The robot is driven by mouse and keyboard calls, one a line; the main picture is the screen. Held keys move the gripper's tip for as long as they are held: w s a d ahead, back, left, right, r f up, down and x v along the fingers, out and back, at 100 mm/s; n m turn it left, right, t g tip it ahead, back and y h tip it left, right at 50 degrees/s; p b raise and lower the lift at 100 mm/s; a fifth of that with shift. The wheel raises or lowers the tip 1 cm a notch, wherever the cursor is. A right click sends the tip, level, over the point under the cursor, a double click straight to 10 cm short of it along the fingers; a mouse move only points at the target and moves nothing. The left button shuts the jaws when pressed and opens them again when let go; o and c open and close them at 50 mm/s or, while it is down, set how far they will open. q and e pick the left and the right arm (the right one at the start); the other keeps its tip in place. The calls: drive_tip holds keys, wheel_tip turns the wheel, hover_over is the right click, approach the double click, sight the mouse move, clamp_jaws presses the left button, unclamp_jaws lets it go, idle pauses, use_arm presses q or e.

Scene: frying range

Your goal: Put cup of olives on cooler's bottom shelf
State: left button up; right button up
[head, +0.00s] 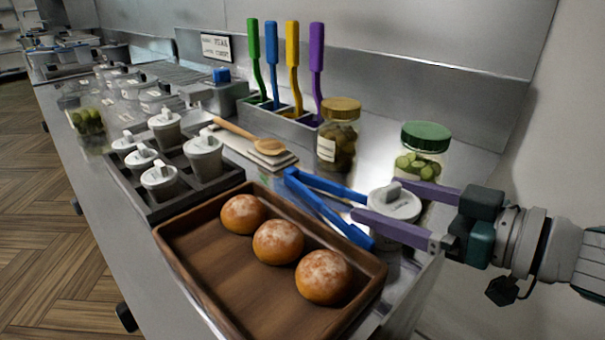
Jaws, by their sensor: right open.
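A cup with a white knobbed lid (396,205) stands at the right end of the steel counter; its contents are hard to make out. My right gripper (374,199) reaches in from the right, its two purple fingers open, one on each side of this cup. I cannot tell whether the fingers touch it. Several similar lidded cups (204,158) stand in a dark rack at left of centre. I cannot tell by sight which cup holds olives. No cooler or shelf of it is recognisable. My left gripper is not in view.
Blue tongs (325,188) lie just left of the cup. A green-lidded jar (424,150) and a gold-lidded jar (338,139) stand behind. A wooden tray (205,265) with three buns fills the front. Coloured-handled utensils stand at the back wall.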

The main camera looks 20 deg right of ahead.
drive_tip(key=shift+c, duration=0.2)
drive_tip(key=c, duration=1.2)
